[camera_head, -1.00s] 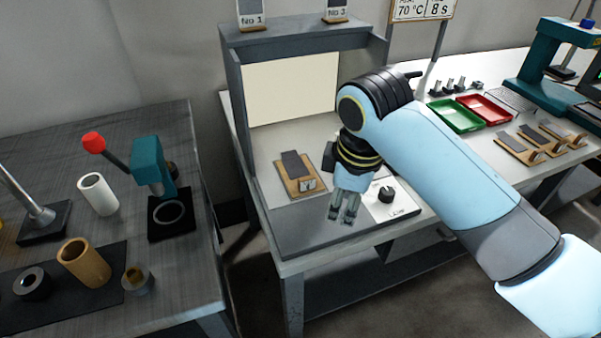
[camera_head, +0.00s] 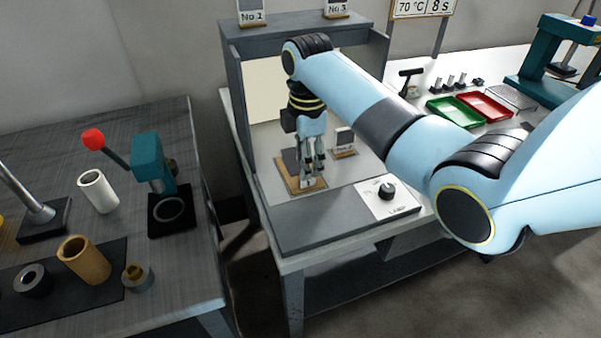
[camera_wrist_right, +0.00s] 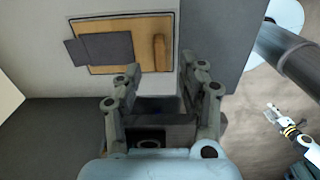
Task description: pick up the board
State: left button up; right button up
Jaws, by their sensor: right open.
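The board (camera_head: 284,176) is a flat tan wooden board on the floor of the grey booth. A dark grey plate (camera_head: 290,158) lies on it and overhangs one edge. In the right wrist view the board (camera_wrist_right: 133,62) shows beyond my fingers, with a raised wooden piece (camera_wrist_right: 159,52) near its right end. My right gripper (camera_head: 313,178) is open and points down over the board, hiding part of it. The right wrist view shows the gripper's (camera_wrist_right: 158,77) fingers apart with nothing between them. My left gripper (camera_wrist_right: 275,111) appears small at the right of that view; its opening is unclear.
The booth's grey side wall (camera_head: 243,130) stands left of the board. A small card stand (camera_head: 343,142) is behind it to the right. A knob panel (camera_head: 386,194) is in front to the right. Green (camera_head: 455,115) and red (camera_head: 486,107) trays lie farther right.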

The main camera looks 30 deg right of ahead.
aim_at(299, 167)
notch_tip(299, 167, down, 5)
jog(key=shift+d+r, duration=0.15)
jog(key=shift+c, duration=0.2)
grip_shut()
